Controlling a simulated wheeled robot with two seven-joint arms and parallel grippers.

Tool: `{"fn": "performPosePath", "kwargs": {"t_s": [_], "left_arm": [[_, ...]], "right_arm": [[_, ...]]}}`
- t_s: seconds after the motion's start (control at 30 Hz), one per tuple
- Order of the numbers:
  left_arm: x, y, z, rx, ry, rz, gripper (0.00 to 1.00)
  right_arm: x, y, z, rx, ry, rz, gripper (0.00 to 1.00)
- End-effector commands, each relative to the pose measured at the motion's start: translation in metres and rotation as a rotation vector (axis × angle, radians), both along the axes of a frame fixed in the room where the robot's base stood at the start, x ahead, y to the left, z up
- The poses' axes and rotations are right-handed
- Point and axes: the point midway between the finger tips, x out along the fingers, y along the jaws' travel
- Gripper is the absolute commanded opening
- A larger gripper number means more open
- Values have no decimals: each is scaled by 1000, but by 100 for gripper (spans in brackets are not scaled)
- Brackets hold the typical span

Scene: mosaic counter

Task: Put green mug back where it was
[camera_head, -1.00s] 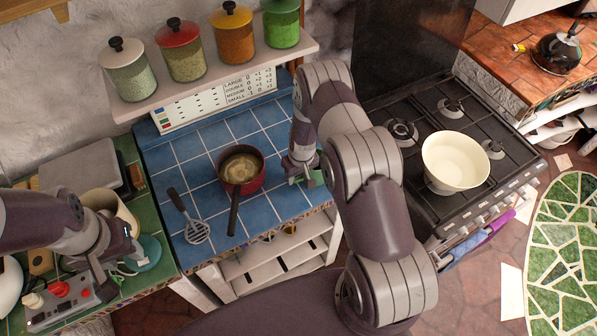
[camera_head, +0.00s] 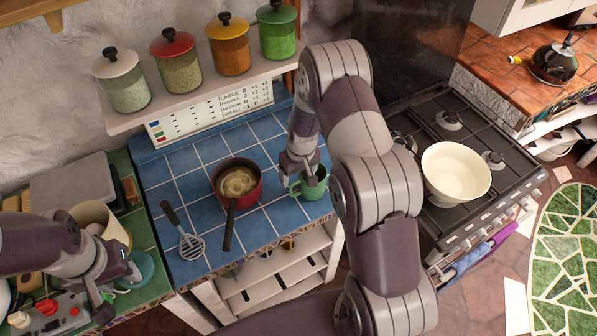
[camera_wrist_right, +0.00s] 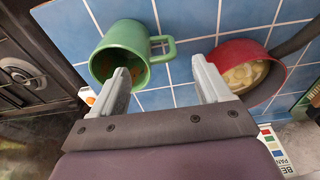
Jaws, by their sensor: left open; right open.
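The green mug (camera_head: 315,186) stands upright on the blue tiled counter (camera_head: 274,214), near its right front edge. My right gripper (camera_head: 294,183) is open beside the mug in the head view, on its handle side. In the right wrist view the mug (camera_wrist_right: 122,40) shows its opening and its handle, which points between the open fingers of my right gripper (camera_wrist_right: 164,78). One finger overlaps the mug's rim in that view; I cannot tell if it touches. My left gripper (camera_head: 128,277) is open over the green tiled counter at the left, partly hidden.
A cream bowl (camera_head: 456,173) sits on the stove at the right. A shelf with several jars (camera_head: 185,68) runs along the back.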

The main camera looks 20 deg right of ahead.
Motion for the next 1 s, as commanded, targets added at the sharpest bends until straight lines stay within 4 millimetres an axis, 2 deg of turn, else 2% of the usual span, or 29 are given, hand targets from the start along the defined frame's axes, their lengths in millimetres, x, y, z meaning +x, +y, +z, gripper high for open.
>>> {"fn": "performPosePath", "kwargs": {"t_s": [0.07, 0.27, 0.37, 0.4, 0.5, 0.6, 0.67, 1.0], "left_arm": [[0, 0, -10, 0, 0, 0, 43], [0, 0, -13, 0, 0, 0, 43], [0, 0, -13, 0, 0, 0, 43], [0, 0, -13, 0, -1, 0, 43], [0, 0, -13, 0, -1, 0, 43], [0, 0, -13, 0, 0, 0, 43], [0, 0, -13, 0, 0, 0, 43], [0, 0, -13, 0, 0, 0, 43]], "right_arm": [[-2, 0, 12, -1, -4, 1, 77], [-11, 6, 48, 0, -3, 0, 77], [-51, 29, 96, 1, -4, -3, 77], [-75, 39, 115, 1, -1, -7, 77], [-133, 57, 146, 1, 2, -18, 77], [-173, 65, 158, 1, 8, -27, 77], [-184, 66, 160, 1, 10, -30, 77], [-187, 66, 159, 2, 13, -32, 77]]}}
